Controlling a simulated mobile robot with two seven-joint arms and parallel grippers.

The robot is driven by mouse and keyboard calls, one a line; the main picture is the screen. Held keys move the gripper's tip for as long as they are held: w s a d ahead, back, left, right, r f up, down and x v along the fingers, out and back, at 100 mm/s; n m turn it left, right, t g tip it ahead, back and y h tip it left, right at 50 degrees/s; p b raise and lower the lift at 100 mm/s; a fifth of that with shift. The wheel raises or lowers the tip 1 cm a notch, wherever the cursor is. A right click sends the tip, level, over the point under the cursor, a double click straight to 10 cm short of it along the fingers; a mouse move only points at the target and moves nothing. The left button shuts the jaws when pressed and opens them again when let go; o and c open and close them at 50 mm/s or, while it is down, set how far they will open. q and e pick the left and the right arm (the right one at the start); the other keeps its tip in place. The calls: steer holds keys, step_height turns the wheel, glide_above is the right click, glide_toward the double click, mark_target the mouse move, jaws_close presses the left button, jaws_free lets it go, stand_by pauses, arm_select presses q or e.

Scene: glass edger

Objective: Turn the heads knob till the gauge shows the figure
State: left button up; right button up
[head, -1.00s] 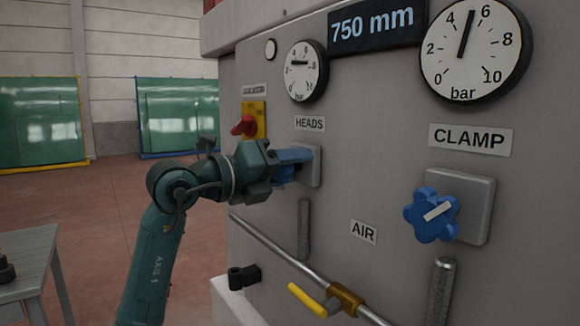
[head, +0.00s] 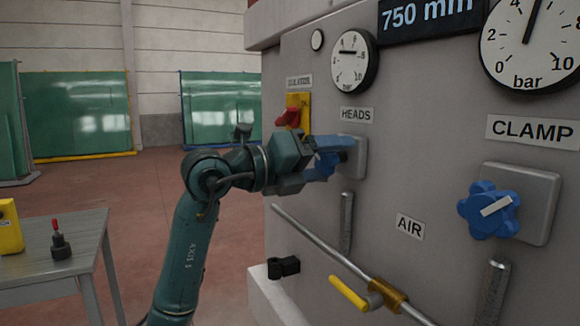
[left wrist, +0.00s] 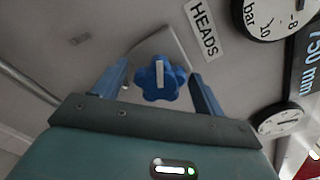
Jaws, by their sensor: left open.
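The blue lobed heads knob (left wrist: 157,78), with a white pointer bar, sits on a grey plate beside the HEADS label (head: 357,114). In the left wrist view it lies between my left gripper's spread blue fingers (left wrist: 157,88), with a gap on each side. In the head view my left gripper (head: 335,155) is at this plate, and its fingers and body hide most of the knob. The small round heads gauge (head: 354,63) is above the label. Its needle lies about level, but its figures are too small to read surely. My right gripper is not in view.
The blue CLAMP knob (head: 489,209) and large bar gauge (head: 530,48) are to the right. A 750 mm display (head: 428,16) is above. A pipe with a yellow lever (head: 348,293) runs below. A table (head: 60,262) stands left.

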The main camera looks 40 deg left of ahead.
arm_select(q)
steer(key=b+v, duration=0.2)
steer(key=v, duration=0.9)
steer(key=shift+s, duration=0.1)
